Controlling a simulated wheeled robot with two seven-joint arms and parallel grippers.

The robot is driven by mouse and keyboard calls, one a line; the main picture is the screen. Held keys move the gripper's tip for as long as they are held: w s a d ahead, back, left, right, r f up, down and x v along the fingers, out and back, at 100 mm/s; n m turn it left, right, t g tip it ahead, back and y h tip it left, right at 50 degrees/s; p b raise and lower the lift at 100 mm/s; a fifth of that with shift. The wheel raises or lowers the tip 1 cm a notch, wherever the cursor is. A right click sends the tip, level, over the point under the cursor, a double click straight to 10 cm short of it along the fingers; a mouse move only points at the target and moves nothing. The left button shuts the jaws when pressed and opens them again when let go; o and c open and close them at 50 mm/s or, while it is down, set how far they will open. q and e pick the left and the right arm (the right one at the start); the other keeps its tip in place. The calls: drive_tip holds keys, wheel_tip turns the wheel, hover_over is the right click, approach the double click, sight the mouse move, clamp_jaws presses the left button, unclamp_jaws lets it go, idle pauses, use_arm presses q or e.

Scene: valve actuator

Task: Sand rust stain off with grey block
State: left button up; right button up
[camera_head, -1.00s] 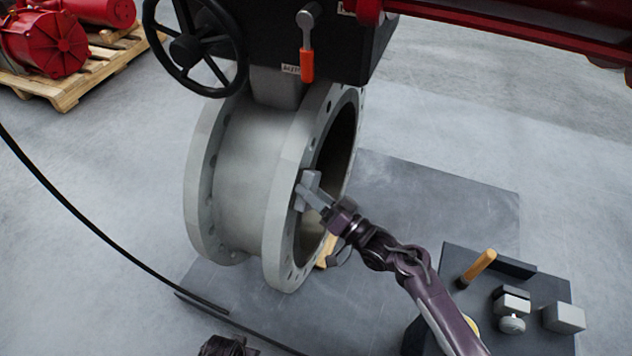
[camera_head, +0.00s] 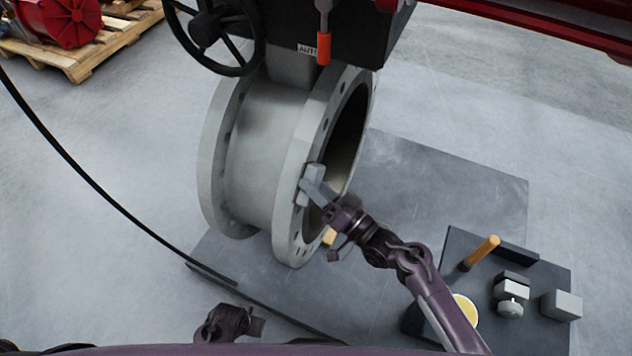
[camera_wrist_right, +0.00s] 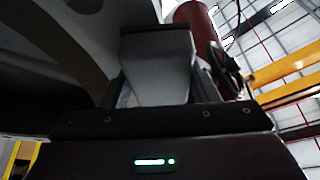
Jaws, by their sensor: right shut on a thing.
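My right gripper (camera_head: 328,196) is shut on the grey block (camera_head: 312,180), which is held at the right-hand flange face (camera_head: 288,215) of the pale grey valve body, beside the bore. Whether the block touches the flange is hard to tell. In the right wrist view, the grey block (camera_wrist_right: 157,62) sits between the fingers, close to a curved grey surface (camera_wrist_right: 60,50). No rust stain can be made out; the block and gripper cover part of the flange. My left gripper (camera_head: 250,326) is low in the head view, dark and away from the valve; its jaws are unclear.
A dark tool table (camera_head: 455,250) at right holds a wooden-handled tool (camera_head: 482,251), a light cube (camera_head: 562,304), a white-topped item (camera_head: 511,292) and a yellow disc (camera_head: 466,308). A black handwheel (camera_head: 215,35) and orange-handled lever (camera_head: 323,48) are above. A black cable (camera_head: 85,180) curves at left.

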drive_tip(key=shift+s+d+p, duration=0.3)
drive_tip(key=shift+d, duration=0.6)
drive_tip(key=shift+s+d+p, duration=0.25)
drive_tip(key=shift+s+d, duration=0.1)
drive_tip(key=shift+d, duration=0.6)
drive_tip(key=shift+s+d+p, duration=0.3)
drive_tip(key=shift+d, duration=0.6)
drive_tip(key=shift+s+d+p, duration=0.25)
drive_tip(key=shift+s+d, duration=0.05)
drive_tip(key=shift+d, duration=0.4)
drive_tip(key=shift+s+d+p, duration=0.25)
drive_tip(key=shift+s+d, duration=0.05)
drive_tip(key=shift+d, duration=0.35)
